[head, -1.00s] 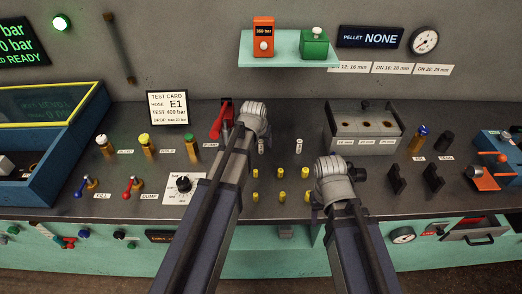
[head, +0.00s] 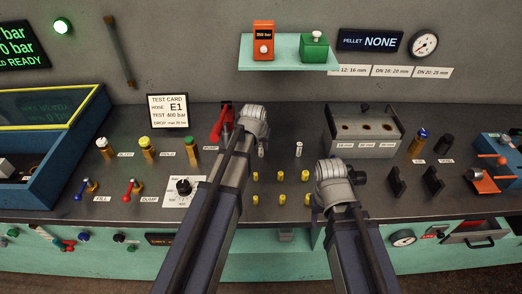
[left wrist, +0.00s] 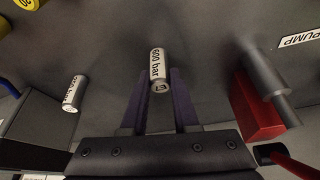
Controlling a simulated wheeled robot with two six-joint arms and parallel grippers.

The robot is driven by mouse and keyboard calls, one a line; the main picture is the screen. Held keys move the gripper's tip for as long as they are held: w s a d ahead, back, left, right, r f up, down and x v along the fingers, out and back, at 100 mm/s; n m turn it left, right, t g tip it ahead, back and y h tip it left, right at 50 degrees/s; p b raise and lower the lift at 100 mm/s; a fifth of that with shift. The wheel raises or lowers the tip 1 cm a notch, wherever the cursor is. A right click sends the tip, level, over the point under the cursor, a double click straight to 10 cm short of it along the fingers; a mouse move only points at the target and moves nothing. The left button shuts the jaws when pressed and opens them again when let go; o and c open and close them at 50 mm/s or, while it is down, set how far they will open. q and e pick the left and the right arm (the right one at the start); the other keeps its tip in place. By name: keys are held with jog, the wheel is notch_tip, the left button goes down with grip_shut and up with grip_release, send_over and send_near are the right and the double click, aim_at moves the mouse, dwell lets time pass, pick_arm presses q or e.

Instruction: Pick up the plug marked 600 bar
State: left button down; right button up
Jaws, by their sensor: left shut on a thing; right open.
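The plug marked 600 bar (left wrist: 157,62) is a small silver cylinder with a white label, seen in the left wrist view. My left gripper (left wrist: 159,88) is shut on it, one dark finger on each side. I cannot tell whether its lower end touches the bench. My right gripper (head: 360,177) is open and empty.
Several yellow plugs (head: 282,199) stand in front of the silver one. A red-handled pump part (left wrist: 259,105) is close beside my left gripper. A grey block with holes (head: 364,130) stands behind my right gripper. A dial plate (head: 183,190) lies to the left.

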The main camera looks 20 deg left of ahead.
aim_at(261, 145)
pick_arm(q)
notch_tip(261, 145, up, 10)
jog(key=p, duration=1)
